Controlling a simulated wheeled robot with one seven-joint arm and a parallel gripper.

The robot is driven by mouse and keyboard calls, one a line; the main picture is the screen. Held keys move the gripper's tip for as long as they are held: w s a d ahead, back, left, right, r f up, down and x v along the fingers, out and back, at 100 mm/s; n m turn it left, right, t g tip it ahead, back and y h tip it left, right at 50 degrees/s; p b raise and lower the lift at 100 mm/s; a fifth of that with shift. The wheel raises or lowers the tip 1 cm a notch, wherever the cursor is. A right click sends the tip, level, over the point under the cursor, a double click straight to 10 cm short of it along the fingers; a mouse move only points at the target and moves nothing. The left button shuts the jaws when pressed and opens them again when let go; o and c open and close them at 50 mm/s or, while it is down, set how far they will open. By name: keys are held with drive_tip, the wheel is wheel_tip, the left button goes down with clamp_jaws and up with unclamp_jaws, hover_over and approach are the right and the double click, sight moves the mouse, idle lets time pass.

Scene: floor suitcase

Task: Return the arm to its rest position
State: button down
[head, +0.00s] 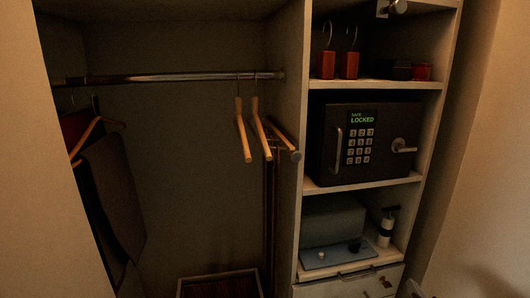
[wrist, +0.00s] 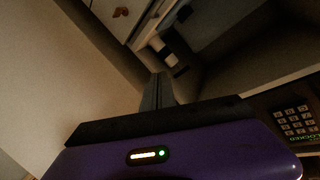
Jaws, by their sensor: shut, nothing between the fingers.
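My gripper (wrist: 158,92) shows in the wrist view, its dark fingers together and empty beyond the purple wrist housing. It is not in the head view. In the wrist view, the black safe (wrist: 298,122) is at the right edge, tilted in the picture, with its keypad partly visible. The fingers appear apart from the furniture around them. In the head view, the same safe (head: 322,157) sits shut on the middle shelf, its green display reading "SAFE LOCKED".
A closet rail (head: 170,78) holds wooden hangers (head: 243,130) and dark clothes (head: 112,190). Red items (head: 349,66) stand on the upper shelf. A grey folded item (head: 333,222) and a pump bottle (head: 386,229) sit below the safe, above drawers (head: 345,289). A luggage rack (head: 218,284) is at the bottom.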

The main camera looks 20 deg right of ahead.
drive_tip(key=s+a+r+n+t+y, duration=0.1)
drive_tip(key=s+a+r+n+y, duration=0.1)
drive_tip(key=s+a, duration=0.7)
drive_tip(key=s+a+r+n+y+p, duration=0.1)
drive_tip(key=s+a+r+n+y, duration=0.2)
drive_tip(key=s+a+n, duration=0.4)
drive_tip(key=s+a+r+n+t+y, duration=0.1)
drive_tip(key=s+a+n+y, duration=0.3)
drive_tip(key=s+a, duration=0.7)
drive_tip(key=a+r, duration=0.1)
drive_tip(key=a, duration=1)
drive_tip(key=shift+s+a+r+t+y+p, duration=0.15)
drive_tip(key=shift+a+r+t+y+p, duration=0.1)
drive_tip(key=shift+a+t+y+p, duration=0.05)
